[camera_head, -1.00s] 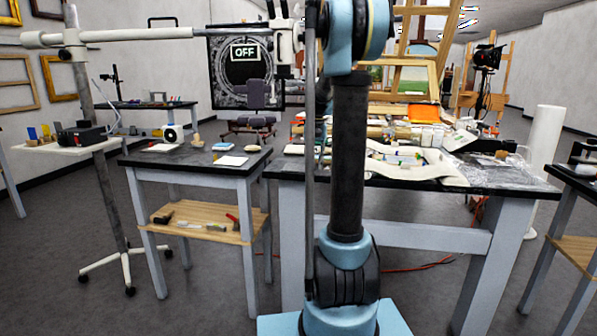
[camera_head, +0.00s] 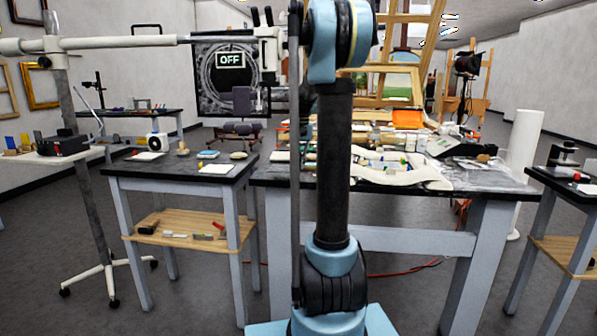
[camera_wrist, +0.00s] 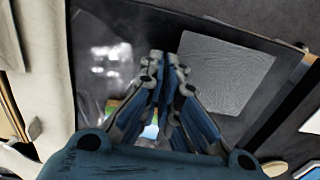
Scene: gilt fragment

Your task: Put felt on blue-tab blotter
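In the wrist view my gripper (camera_wrist: 164,56) points at a dark flat surface. Its two fingertips nearly meet, and I see nothing clearly held between them. A grey, fine-textured square (camera_wrist: 228,75) lies just right of the fingertips; it may be the felt, but I cannot be sure. In the head view my gripper is hidden behind my arm. A white sheet (camera_head: 216,169) lies on the left table (camera_head: 180,174), with a small blue item (camera_head: 208,155) behind it. I cannot make out which item is the blue-tab blotter.
The larger centre table (camera_head: 480,186) is crowded with tools and a pale curved strip (camera_head: 400,178). A white stand (camera_head: 66,110) with a long horizontal arm is at left. A white roll (camera_head: 522,165) stands at right. Bright reflections (camera_wrist: 108,65) show left of my gripper.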

